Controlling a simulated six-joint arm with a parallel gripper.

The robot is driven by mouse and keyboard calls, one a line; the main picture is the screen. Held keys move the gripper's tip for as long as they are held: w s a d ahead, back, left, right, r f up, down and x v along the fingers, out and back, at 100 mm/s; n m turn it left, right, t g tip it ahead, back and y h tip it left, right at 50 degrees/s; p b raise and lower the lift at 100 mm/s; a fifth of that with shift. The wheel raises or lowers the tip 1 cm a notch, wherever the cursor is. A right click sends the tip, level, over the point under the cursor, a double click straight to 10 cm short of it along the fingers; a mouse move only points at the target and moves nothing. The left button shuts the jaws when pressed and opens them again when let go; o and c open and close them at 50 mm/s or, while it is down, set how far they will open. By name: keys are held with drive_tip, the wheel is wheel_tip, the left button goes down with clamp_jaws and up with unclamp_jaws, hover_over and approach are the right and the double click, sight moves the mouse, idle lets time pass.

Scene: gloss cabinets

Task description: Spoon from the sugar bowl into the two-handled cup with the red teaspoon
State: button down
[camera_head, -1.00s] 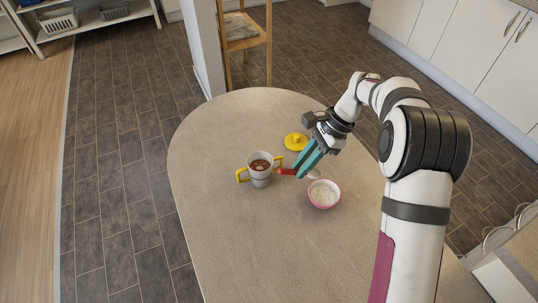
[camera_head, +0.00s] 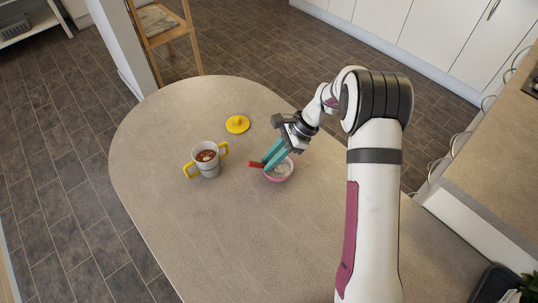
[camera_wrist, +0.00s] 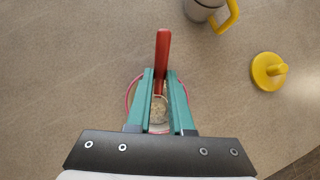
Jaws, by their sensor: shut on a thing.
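The sugar bowl (camera_head: 278,178) is white inside with a pink rim and holds pale grains. My gripper (camera_head: 268,158) is above it, its teal fingers shut on the red teaspoon (camera_head: 256,164). In the wrist view the red handle (camera_wrist: 162,50) sticks out past the fingertips, and the spoon's head lies over or in the sugar bowl (camera_wrist: 128,94); I cannot tell whether it touches the grains. The two-handled cup (camera_head: 208,168) stands upright to the left, grey with yellow handles, holding brown liquid with a light patch on top.
A yellow lid with a knob (camera_head: 237,125) lies on the table behind the cup and bowl. The tan table (camera_head: 200,235) is clear in front and to the left. A wooden chair (camera_head: 165,30) stands beyond the far edge.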

sight(257, 163)
drive_tip(key=r, duration=0.4)
drive_tip(key=shift+a+r, duration=0.2)
drive_tip(key=shift+r, duration=0.05)
drive_tip(key=shift+s+a+r+t+h, duration=0.2)
drive_tip(key=shift+a+r+h, duration=0.15)
drive_tip(key=shift+h, duration=0.2)
drive_tip(key=shift+s+a+r+t+h, duration=0.15)
drive_tip(key=shift+a+r+t+h, duration=0.1)
drive_tip(key=shift+a+h, duration=0.25)
drive_tip(key=h, duration=0.2)
drive_tip(key=a+h, duration=0.1)
drive_tip(key=shift+s+a+r+t, duration=0.1)
drive_tip(key=shift+s+r+t, duration=0.15)
drive_tip(key=shift+r+t, duration=0.1)
